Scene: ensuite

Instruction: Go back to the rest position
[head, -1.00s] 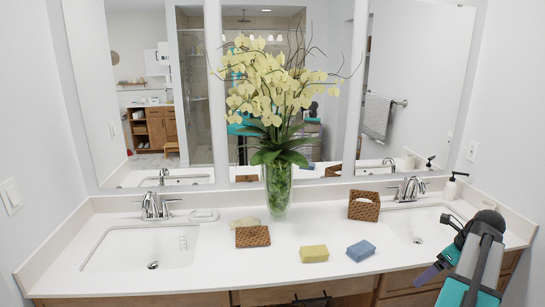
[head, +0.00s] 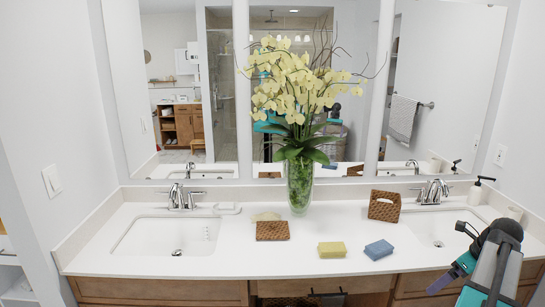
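My gripper (head: 441,283) is at the lower right, at the end of my folded teal and grey arm. It shows as a purplish, pointed shape in front of the counter's front edge, by the right sink. Its fingers are too small and too steeply angled to tell open from shut. I see nothing clearly held in it.
The white double-sink counter (head: 215,262) lies ahead. On it are a flower vase (head: 299,185), a yellow sponge (head: 332,249), a blue sponge (head: 379,250), a brown woven tray (head: 272,231), a woven box (head: 384,206) and a black-topped soap bottle (head: 477,193). Walls flank both sides.

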